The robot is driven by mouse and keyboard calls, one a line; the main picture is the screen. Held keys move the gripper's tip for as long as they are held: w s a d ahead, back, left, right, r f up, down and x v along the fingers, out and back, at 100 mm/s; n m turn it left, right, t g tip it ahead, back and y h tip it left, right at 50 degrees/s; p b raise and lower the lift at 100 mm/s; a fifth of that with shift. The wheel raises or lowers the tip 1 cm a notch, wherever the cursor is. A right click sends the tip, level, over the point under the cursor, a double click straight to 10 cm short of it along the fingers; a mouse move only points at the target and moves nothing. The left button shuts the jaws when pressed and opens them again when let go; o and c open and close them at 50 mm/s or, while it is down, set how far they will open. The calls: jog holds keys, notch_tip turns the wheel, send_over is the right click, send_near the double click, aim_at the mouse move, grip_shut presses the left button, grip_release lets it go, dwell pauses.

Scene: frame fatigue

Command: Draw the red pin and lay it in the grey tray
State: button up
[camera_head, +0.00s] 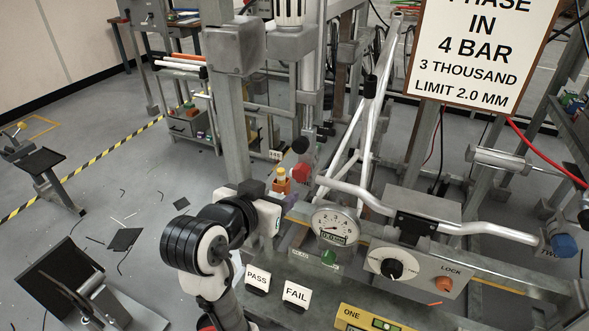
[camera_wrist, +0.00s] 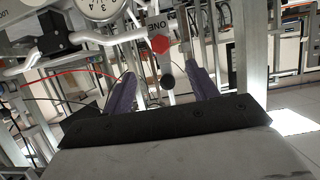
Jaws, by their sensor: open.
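A red hexagonal knob (camera_head: 301,173), which looks like the head of the red pin, sits on the grey frame beyond my gripper in the head view. It shows in the wrist view (camera_wrist: 160,44), above and between the fingers and apart from them. Any shaft behind it is hidden. My gripper (camera_wrist: 160,75) is open, with its two purple fingers spread and nothing held. In the head view my arm reaches in from the bottom and partly hides the gripper. I cannot pick out the grey tray with certainty in either view.
A dial gauge (camera_head: 335,224), a grey LOCK box (camera_head: 408,265) and a bent silver bar (camera_head: 440,220) stand right of my gripper. PASS (camera_head: 257,280) and FAIL (camera_head: 296,294) cards stand in front. A black ball knob (camera_wrist: 167,81) shows between the fingers.

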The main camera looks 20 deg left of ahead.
aim_at(299, 177)
jog(key=p+x, duration=0.4)
jog(key=x, duration=0.8)
jog(key=shift+d+f, duration=0.1)
jog(key=shift+f, duration=0.05)
jog(key=c, duration=1.2)
jog(key=shift+o, duration=0.2)
jog(key=shift+s, duration=2.85)
jog(key=shift+s, duration=0.3)
jog(key=shift+s+a, duration=0.2)
jog(key=shift+s, duration=1.7)
jog(key=shift+s, duration=0.1)
